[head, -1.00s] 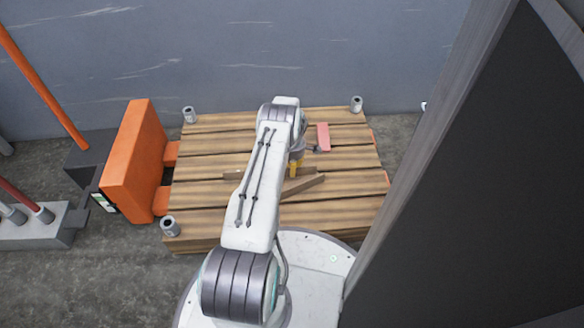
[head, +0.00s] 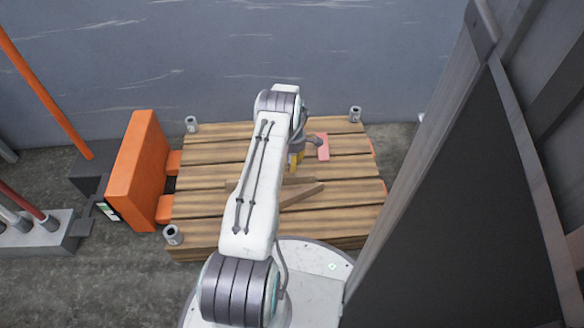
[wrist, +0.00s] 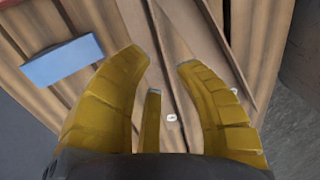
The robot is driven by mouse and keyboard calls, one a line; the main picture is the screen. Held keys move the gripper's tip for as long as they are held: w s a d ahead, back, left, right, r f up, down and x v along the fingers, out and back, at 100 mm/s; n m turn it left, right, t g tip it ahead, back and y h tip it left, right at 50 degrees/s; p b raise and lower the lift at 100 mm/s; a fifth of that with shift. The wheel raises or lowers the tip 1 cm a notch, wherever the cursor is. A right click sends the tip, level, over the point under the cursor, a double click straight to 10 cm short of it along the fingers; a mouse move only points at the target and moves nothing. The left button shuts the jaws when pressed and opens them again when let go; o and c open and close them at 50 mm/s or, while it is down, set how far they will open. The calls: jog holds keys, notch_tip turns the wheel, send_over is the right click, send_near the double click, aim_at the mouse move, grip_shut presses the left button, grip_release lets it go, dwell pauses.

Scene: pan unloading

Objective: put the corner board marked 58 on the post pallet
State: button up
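A wooden slatted pallet (head: 205,207) has short grey posts at its visible corners. Brown corner boards (head: 302,195) lie on it, partly hidden behind my arm. In the wrist view, long brown boards (wrist: 188,40) lie below my fingers. Two small white labels show there, too small to read, so I cannot tell which board is marked 58. My gripper (head: 296,160) is over the pallet beyond the boards. In the wrist view, my gripper's (wrist: 165,65) yellow fingers are apart with nothing held between them.
A pink block (head: 323,147) lies on the pallet right of my gripper. A blue block (wrist: 62,61) shows in the wrist view. An orange upright unit (head: 142,170) stands at the pallet's left. A tall dark panel (head: 450,200) fills the right. A grey wall closes the back.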

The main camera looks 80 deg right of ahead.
jog(key=shift+r+p, duration=0.55)
jog(key=shift+r, duration=1.5)
